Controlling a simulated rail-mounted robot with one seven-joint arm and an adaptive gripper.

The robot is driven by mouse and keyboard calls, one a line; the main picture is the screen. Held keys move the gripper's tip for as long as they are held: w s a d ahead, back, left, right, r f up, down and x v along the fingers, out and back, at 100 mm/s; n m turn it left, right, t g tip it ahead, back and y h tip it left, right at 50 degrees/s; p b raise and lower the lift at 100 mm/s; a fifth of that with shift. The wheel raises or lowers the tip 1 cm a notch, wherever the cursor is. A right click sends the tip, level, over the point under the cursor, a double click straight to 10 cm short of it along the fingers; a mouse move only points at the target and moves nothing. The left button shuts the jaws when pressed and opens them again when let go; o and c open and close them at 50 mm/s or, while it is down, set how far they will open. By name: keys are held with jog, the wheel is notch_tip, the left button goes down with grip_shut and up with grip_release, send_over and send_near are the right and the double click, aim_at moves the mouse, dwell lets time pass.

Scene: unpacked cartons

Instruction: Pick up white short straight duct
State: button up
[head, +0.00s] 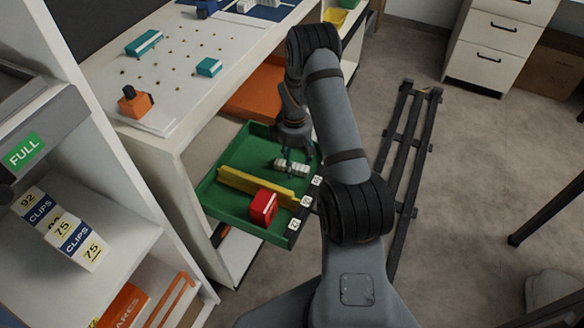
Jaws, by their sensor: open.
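A short white ribbed piece (291,166), which looks like the white short straight duct, lies in the back part of a green tray (223,200). My gripper (291,152) is right at it from above, with its fingers pointing down. The gripper is open. The fingertips are small and partly dark against the tray, so I cannot tell whether they touch the piece. A yellow divider (250,186) runs across the tray in front of the white piece.
A red block (263,206) sits in the front part of the tray. White number labels (294,224) line the tray's right edge. A white worktop (180,75) with teal and orange parts stands behind and left. A white shelf (120,225) with cartons stands at left. Dark rails (407,150) lie on the floor.

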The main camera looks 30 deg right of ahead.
aim_at(294, 163)
jog(key=shift+c, duration=0.3)
jog(key=c, duration=1)
jog(key=shift+r, duration=0.6)
notch_tip(294, 163, up, 3)
jog(key=shift+f+p, duration=0.15)
jog(key=shift+p, duration=0.15)
jog(key=w+d+r+p, duration=0.1)
jog(key=d+r, duration=0.6)
jog(key=d, duration=0.4)
jog(key=shift+d, duration=0.25)
jog(key=shift+r, duration=0.15)
